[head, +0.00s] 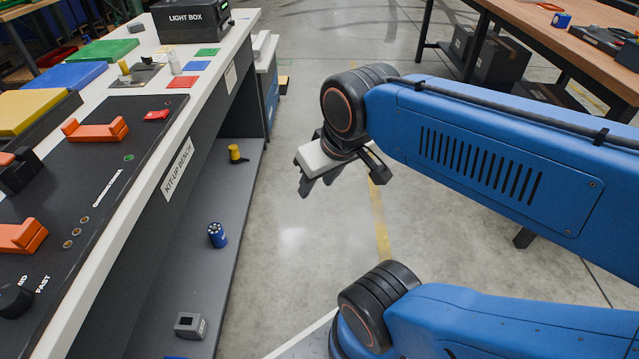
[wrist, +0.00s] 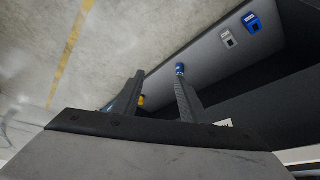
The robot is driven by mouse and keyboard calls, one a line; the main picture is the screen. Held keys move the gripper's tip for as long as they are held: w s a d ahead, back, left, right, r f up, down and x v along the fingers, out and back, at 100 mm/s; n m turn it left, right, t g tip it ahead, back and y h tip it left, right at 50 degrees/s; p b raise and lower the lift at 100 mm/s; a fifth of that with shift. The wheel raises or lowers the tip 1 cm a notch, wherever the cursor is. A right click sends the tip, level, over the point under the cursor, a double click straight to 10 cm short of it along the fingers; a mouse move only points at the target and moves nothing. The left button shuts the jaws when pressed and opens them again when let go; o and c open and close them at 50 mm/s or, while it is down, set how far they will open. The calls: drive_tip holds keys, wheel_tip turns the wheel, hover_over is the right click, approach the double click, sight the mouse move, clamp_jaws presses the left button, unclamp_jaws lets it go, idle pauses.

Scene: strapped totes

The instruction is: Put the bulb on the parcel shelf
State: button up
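My gripper (head: 317,186) hangs over the open floor to the right of the bench. In the wrist view its two fingers (wrist: 159,76) stand apart with nothing between them. I cannot pick out the bulb with certainty. A small pale upright piece (head: 175,64) stands on the bench top near the light box; it is too small to identify. No shelf is labelled as the parcel shelf. The grey lower shelf (head: 195,270) under the bench carries a yellow piece (head: 236,153), a blue cylinder (head: 217,235) and a grey block (head: 190,325).
The kit-up bench (head: 187,130) runs along the left, with orange holders (head: 95,130), coloured pads and a black light box (head: 190,20) at its far end. A wooden table (head: 560,35) stands at the back right. The floor (head: 300,240) between them is clear.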

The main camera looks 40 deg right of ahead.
wheel_tip(320, 180, up, 24)
drive_tip(key=n+t+y, duration=0.2)
drive_tip(key=t, duration=0.4)
hover_over(170, 49)
drive_tip(key=s+d, duration=0.3)
drive_tip(key=s, duration=1)
drive_tip(key=x, duration=1.7)
drive_tip(key=shift+w+a+f, duration=0.1)
drive_tip(key=shift+w+a, duration=0.05)
drive_tip(key=shift+a, duration=0.1)
clamp_jaws()
